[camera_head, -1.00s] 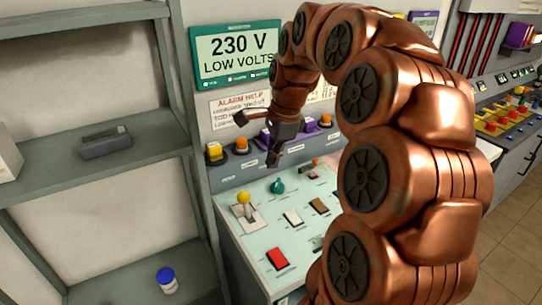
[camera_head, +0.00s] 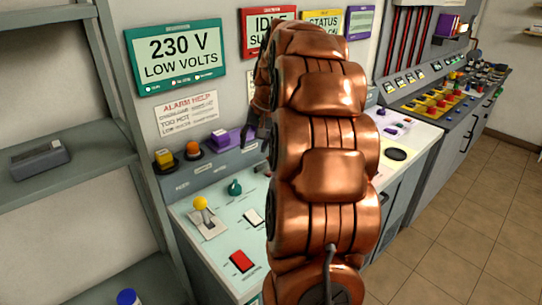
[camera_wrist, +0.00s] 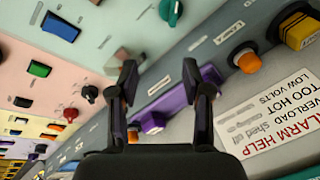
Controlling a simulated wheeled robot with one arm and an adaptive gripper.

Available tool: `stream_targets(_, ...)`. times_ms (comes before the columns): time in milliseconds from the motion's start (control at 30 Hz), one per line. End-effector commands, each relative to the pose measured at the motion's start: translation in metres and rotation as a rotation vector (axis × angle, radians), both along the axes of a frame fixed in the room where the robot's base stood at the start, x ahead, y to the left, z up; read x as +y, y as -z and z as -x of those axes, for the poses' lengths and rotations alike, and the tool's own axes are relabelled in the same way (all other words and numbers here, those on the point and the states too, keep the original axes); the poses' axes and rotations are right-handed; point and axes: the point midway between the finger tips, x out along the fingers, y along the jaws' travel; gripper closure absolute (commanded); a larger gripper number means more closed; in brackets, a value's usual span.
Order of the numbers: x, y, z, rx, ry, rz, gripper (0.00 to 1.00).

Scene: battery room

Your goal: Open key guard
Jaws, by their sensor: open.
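I cannot tell for sure which part is the key guard. A purple housing (camera_wrist: 176,101) with a purple knob (camera_wrist: 152,122) lies beyond my gripper (camera_wrist: 161,75) in the wrist view. My gripper's two dark fingers are spread apart with nothing visibly held between them. Whether they touch the panel is unclear. In the head view the purple housing (camera_head: 222,139) stands on the console's back ledge, left of my arm. My arm hides much of the gripper and the panel behind it there.
An orange knob (camera_wrist: 247,61) and a yellow button (camera_wrist: 298,29) sit along the same ledge. The sloping panel carries a teal knob (camera_head: 235,187), a yellow-tipped lever (camera_head: 201,204) and a red rocker (camera_head: 241,261). Grey shelves (camera_head: 85,165) stand left; open floor (camera_head: 450,240) lies right.

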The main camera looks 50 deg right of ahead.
Motion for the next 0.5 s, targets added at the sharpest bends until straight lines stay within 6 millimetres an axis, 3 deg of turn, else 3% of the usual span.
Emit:
stream_targets(300,-0.066,0.022,-0.002,-0.056,-0.385,0.185,0.52)
stream_targets(500,-0.093,0.03,-0.002,-0.074,-0.567,0.278,0.52)
